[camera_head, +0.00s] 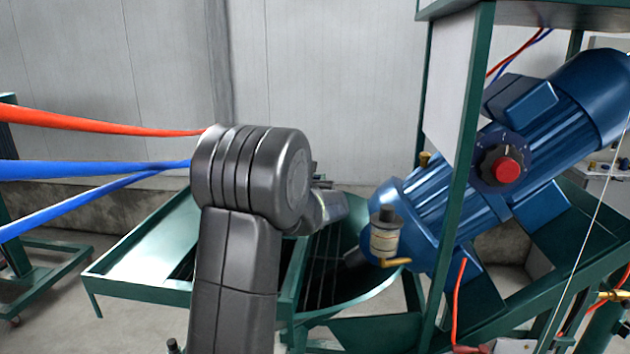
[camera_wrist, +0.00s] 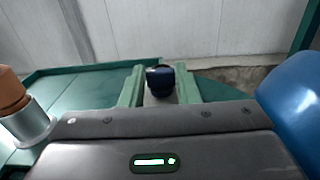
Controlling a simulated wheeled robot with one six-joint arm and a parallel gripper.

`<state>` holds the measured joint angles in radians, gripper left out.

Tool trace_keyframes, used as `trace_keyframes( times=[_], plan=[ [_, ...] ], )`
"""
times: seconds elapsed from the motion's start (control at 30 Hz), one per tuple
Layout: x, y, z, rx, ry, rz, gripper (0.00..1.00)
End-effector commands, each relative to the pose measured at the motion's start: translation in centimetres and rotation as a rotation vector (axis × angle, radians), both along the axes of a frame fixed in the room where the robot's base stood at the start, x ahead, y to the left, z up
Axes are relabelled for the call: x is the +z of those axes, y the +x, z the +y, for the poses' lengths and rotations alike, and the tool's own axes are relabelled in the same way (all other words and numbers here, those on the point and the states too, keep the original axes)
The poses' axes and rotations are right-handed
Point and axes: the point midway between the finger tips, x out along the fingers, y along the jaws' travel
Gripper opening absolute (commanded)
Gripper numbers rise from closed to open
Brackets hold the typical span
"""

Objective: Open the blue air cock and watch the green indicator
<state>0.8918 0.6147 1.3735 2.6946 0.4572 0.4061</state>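A dark blue knob (camera_wrist: 160,79) on a grey stem stands at the centre of the wrist view; it looks like the blue air cock. My gripper (camera_wrist: 160,68) seems to have its two greenish fingers on either side of the knob. Whether they touch it or only line up with it cannot be told. A small green light (camera_wrist: 154,162) is lit on the dark housing at the bottom of the wrist view; I see no other lit green indicator. In the head view my arm's dark elbow hides much of the gripper, and the knob cannot be made out.
A large blue motor (camera_head: 575,100) with a red button (camera_head: 507,170) sits on a green frame (camera_head: 465,150) at the right. A copper and silver fitting (camera_wrist: 28,120) is close at the left. A green tray (camera_head: 130,265) lies beyond. Red and blue hoses (camera_head: 90,168) cross at the left.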

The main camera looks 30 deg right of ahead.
Motion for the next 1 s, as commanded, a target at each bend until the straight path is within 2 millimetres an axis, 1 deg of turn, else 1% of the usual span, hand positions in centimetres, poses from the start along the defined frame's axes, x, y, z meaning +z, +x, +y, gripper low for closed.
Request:
trace_keyframes(
  times=[0.03,0.07,0.1,0.47,0.73,1.0],
  plan=[
    [0.01,-0.01,0.0,0.0,0.0,0.0,0.16],
    [0.0,-0.01,0.0,0.0,0.0,0.0,0.1],
    [0.0,-0.01,0.0,0.0,0.0,0.0,0.06],
    [-0.42,0.13,-0.22,-0.012,-0.005,0.0,0.06],
    [-0.89,0.46,-0.62,-0.048,-0.012,0.0,0.06],
    [-0.93,0.59,-0.73,-0.091,-0.015,0.001,0.06]
  ],
)
